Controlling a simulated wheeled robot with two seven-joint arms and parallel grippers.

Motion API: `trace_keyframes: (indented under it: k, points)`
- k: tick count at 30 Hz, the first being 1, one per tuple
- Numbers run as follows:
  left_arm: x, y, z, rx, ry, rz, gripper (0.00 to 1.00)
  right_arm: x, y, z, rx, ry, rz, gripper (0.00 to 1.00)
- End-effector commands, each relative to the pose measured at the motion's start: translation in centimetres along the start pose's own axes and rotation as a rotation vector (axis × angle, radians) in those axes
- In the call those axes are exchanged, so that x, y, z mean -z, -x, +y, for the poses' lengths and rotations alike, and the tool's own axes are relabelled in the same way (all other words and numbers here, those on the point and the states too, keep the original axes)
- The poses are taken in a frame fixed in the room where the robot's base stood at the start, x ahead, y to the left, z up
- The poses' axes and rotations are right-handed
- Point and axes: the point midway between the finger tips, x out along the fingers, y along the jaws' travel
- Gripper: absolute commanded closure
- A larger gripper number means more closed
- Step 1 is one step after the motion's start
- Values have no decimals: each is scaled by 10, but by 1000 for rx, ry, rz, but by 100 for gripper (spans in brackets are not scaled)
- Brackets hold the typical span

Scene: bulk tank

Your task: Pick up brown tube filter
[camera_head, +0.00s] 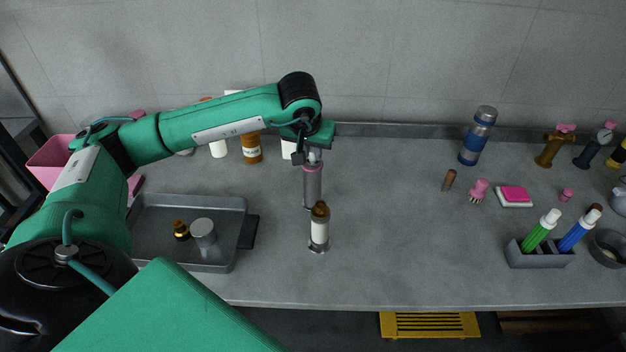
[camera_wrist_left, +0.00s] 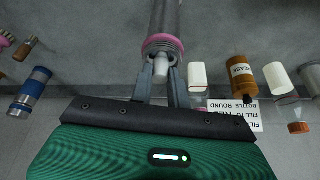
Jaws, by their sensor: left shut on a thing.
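My left gripper (camera_head: 306,145) is shut on the pale end of a grey cylinder with a pink collar (camera_head: 312,185). The left wrist view shows its fingers (camera_wrist_left: 161,84) on either side of this end, and the grey cylinder (camera_wrist_left: 165,18) extending away. In the head view the cylinder hangs nearly upright above the counter. I cannot tell for sure which brown piece is the tube filter. My right gripper is not in view.
A brown bottle (camera_head: 251,148) and white containers stand behind. A blue-and-steel flask (camera_head: 478,136) and a marker holder (camera_head: 540,256) are at right. The counter's middle is clear.

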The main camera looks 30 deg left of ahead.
Motion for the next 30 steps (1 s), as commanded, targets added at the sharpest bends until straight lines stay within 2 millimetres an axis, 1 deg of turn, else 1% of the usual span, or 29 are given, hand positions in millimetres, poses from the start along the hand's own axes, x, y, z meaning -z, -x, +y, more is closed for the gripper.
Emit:
trace_keyframes:
  k: [9, 13, 17, 30]
  points:
    - [0, 0, 0, 0, 0, 0, 100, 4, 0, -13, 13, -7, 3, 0]
    - [0, 0, 0, 0, 0, 0, 100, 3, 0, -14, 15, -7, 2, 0]
    - [0, 0, 0, 0, 0, 0, 100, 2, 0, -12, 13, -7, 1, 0]
    - [0, 0, 0, 0, 0, 0, 100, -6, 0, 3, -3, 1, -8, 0]
